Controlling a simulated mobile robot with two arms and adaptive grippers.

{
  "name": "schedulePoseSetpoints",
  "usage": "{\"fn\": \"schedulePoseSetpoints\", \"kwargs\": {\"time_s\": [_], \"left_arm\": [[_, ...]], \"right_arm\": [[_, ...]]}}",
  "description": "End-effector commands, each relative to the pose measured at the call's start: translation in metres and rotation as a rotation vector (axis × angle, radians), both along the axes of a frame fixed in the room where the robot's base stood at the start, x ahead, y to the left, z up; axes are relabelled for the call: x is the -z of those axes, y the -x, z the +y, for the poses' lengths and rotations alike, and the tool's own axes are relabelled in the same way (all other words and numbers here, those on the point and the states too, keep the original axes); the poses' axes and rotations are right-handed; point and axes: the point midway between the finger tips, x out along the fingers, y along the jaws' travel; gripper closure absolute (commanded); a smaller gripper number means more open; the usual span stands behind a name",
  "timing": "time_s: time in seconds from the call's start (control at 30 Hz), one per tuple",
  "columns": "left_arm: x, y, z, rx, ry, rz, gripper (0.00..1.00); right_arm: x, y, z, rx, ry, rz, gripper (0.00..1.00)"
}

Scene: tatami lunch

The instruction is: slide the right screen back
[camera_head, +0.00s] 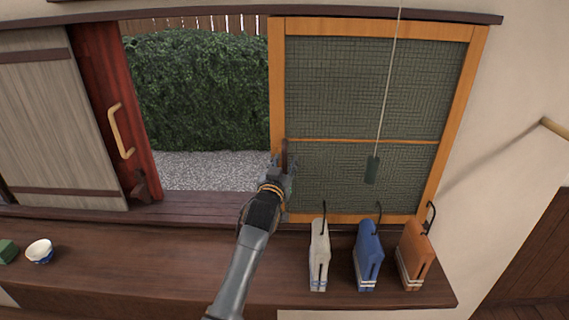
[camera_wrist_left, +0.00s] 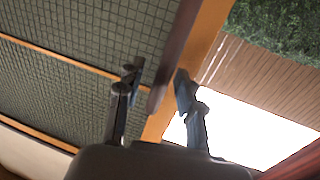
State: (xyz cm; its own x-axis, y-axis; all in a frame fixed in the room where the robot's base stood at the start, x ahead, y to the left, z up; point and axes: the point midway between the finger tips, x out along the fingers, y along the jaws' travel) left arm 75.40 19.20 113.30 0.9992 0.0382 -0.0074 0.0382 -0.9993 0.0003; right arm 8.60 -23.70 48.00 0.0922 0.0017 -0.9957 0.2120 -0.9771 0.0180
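The right screen (camera_head: 365,95) is a wood frame with dark green mesh, at the right of the opening in the head view. The mesh also shows in the left wrist view (camera_wrist_left: 85,40). Its dark upright handle (camera_head: 284,153) is on the left stile; in the left wrist view the handle (camera_wrist_left: 172,60) reaches down toward the gap between my fingers. My left gripper (camera_head: 280,174) is at the handle's lower end. Its two fingers (camera_wrist_left: 158,85) are apart, one on each side of the handle, with visible gaps. My right gripper is not in view.
White (camera_head: 319,255), blue (camera_head: 368,256) and orange (camera_head: 414,255) items stand below the screen. A pull cord weight (camera_head: 371,170) hangs before it.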

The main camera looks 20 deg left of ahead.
Motion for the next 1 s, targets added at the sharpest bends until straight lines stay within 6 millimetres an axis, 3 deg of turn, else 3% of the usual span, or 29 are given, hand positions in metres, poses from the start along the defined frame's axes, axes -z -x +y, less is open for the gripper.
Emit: {"fn": "schedulePoseSetpoints", "kwargs": {"time_s": [0.2, 0.37, 0.8, 1.0], "left_arm": [[-0.003, 0.002, 0.001, -0.001, 0.0, -0.005, 0.64], [-0.002, 0.016, 0.0, -0.001, 0.0, -0.005, 0.64], [-0.002, 0.097, -0.004, 0.0, 0.0, -0.003, 0.64], [-0.001, 0.117, -0.005, 0.0, -0.001, -0.002, 0.64]], "right_arm": [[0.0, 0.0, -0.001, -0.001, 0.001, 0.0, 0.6], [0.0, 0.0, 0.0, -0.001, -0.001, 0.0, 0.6], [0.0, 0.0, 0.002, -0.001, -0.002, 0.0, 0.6], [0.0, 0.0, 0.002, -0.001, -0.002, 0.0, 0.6]]}}
